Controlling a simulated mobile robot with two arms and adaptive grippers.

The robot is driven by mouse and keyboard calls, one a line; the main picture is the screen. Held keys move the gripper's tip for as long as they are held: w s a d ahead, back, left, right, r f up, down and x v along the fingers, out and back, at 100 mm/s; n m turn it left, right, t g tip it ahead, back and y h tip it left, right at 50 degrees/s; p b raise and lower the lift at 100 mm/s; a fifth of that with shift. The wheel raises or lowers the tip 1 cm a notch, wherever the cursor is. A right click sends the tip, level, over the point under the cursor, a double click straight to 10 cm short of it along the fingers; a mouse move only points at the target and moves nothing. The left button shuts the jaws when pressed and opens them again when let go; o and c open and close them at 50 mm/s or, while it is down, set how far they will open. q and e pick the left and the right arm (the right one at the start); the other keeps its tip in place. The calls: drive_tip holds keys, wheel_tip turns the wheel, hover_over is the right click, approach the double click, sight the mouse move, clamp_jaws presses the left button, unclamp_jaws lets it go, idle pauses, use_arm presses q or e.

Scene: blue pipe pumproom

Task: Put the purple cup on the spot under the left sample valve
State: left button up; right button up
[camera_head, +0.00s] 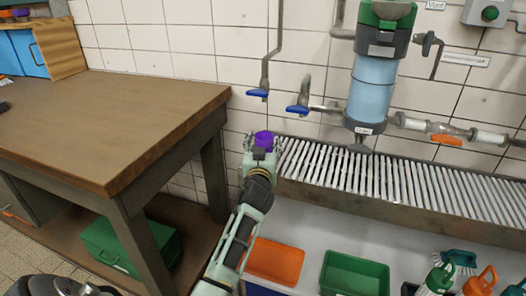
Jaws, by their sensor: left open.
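The purple cup (264,137) is at the left end of the slatted drain grate (400,184), just beyond the fingertips of my left gripper (261,153). My left gripper is open, and its fingers hide the lower part of the cup. I cannot tell whether they touch it or whether the cup rests on the grate. The left sample valve (257,93), with a blue handle, hangs on a pipe above the cup. Another blue-handled valve (297,109) is to its right. The spot under the left valve is not clearly visible. My right gripper is out of view.
A brown workbench (120,110) stands at the left, with a green case (125,250) on its lower shelf. A blue filter housing (371,88) hangs above the grate. Orange (275,262) and green (354,275) bins and several bottles are below. The grate's right part is clear.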

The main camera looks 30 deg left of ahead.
use_arm(q)
drive_tip(key=p+v, duration=0.1)
drive_tip(key=v, duration=1)
drive_tip(key=s+d+f+m+g+h, duration=0.2)
drive_tip(key=s+d+f, duration=0.15)
drive_tip(key=f, duration=0.55)
drive_tip(key=s+d+f+m+g+h, duration=0.1)
drive_tip(key=s+d+f+g+h, duration=0.15)
drive_tip(key=s+f, duration=0.45)
drive_tip(key=s+d+f+m+g+h, duration=0.1)
drive_tip(key=s+d+f+m+g, duration=0.2)
drive_tip(key=f, duration=0.9)
drive_tip(key=s+d+f+m+g+h, duration=0.1)
drive_tip(key=s+d+f, duration=0.3)
drive_tip(key=s, duration=0.5)
drive_tip(key=s+d+f+m+g+h, duration=0.1)
drive_tip(key=s+d+f+g, duration=0.3)
drive_tip(key=s+f, duration=0.4)
drive_tip(key=shift+s+d+f+g+h, duration=0.15)
drive_tip(key=shift+s+f+g+h, duration=0.3)
drive_tip(key=shift+s, duration=0.45)
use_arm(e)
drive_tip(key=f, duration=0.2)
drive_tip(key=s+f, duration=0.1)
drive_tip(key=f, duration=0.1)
